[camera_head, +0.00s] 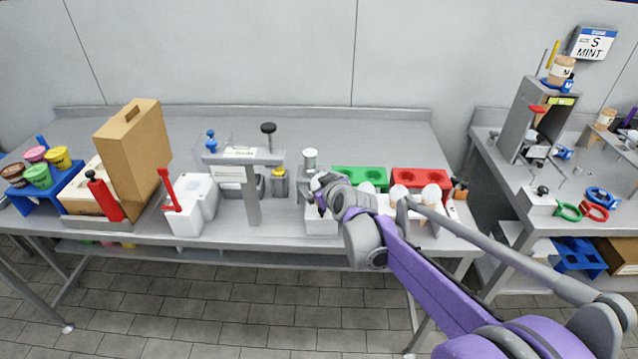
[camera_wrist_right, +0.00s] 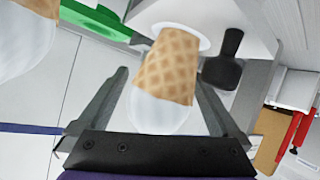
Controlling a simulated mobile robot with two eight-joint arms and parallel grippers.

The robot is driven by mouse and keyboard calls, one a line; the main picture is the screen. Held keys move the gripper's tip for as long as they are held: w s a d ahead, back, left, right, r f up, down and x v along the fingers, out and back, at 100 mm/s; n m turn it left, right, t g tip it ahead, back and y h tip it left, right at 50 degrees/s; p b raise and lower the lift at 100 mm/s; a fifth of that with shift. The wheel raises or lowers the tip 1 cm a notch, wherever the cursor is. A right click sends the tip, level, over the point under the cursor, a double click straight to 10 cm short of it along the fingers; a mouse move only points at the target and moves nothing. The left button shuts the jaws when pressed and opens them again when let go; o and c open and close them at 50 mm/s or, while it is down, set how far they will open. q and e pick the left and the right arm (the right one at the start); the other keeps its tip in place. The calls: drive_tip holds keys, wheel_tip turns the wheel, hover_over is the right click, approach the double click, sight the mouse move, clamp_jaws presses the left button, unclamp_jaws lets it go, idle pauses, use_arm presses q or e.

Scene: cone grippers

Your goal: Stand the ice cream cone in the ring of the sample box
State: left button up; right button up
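The ice cream cone (camera_wrist_right: 170,70), tan waffle with a white rounded top, is between the fingers of my right gripper (camera_wrist_right: 160,78) in the right wrist view. The fingers straddle it, with a visible gap on the left side; the right finger looks close to it. The cone's narrow end meets a white ring (camera_wrist_right: 192,33) on a pale box, apparently the sample box; how deep it sits is hidden. In the head view my right gripper (camera_head: 320,188) is above the white box (camera_head: 320,222), and the cone is hard to make out there. My left gripper is out of view.
A green holder (camera_head: 345,174) and a red holder (camera_head: 410,177) stand right of the white box, with other white-topped cones (camera_head: 430,193) before them. A grey stand (camera_head: 250,195) is to the left.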

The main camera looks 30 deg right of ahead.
drive_tip(key=p+v, duration=0.1)
drive_tip(key=v, duration=1)
drive_tip(key=shift+f, duration=0.1)
